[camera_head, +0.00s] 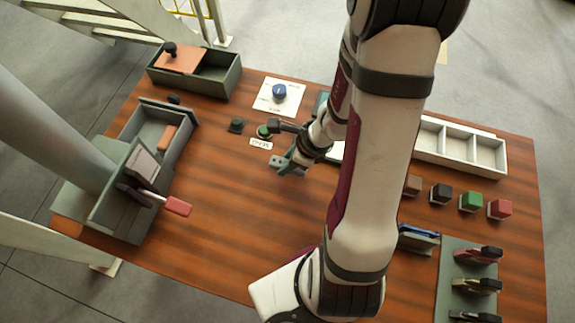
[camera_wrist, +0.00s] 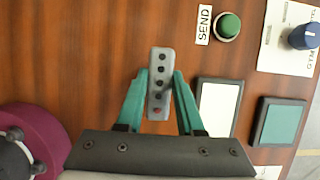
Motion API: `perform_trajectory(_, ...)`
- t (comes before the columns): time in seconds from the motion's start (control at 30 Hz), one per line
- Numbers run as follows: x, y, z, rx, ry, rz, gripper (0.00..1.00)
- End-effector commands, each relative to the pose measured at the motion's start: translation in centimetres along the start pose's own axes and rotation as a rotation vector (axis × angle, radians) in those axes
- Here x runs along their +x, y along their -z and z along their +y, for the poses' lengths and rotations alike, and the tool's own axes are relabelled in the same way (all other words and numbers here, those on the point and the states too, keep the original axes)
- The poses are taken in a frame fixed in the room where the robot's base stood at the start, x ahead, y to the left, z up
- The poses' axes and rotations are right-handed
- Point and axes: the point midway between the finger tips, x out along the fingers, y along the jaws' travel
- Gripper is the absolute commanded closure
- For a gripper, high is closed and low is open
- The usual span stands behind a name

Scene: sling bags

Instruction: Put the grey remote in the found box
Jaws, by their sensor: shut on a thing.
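The grey remote (camera_wrist: 158,85) is a narrow grey bar with a row of dark buttons and one red button. It sits between the two teal fingers of my gripper (camera_wrist: 158,102), which is shut on it. In the head view, my gripper (camera_head: 291,162) and the remote (camera_head: 277,160) are low over the middle of the table; I cannot tell whether the remote touches it. One grey open box (camera_head: 178,152) at the left holds an orange item. Another grey box (camera_head: 226,80) at the back left is partly covered by an orange panel with a black knob. No label shows which is the found box.
A red-handled lever (camera_head: 178,206) juts from the left box. A green button (camera_head: 263,131) and SEND label (camera_head: 261,143) are near my gripper. A blue knob (camera_head: 280,91) stands behind. A white compartment tray (camera_head: 460,148) and several blocks are right. The front-left table is clear.

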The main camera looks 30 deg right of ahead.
Motion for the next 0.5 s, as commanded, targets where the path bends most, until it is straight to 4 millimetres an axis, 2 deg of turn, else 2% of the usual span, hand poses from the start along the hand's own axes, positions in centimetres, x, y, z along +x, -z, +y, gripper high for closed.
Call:
perform_trajectory(0.03, -0.8, -0.3, -0.1, -0.005, 0.005, 0.001, 1.00)
perform_trajectory(0.4, -9.0, 5.9, -0.2, 0.009, 0.008, 0.001, 1.00)
perform_trajectory(0.5, -10.5, 7.0, -0.1, 0.007, 0.006, 0.001, 1.00)
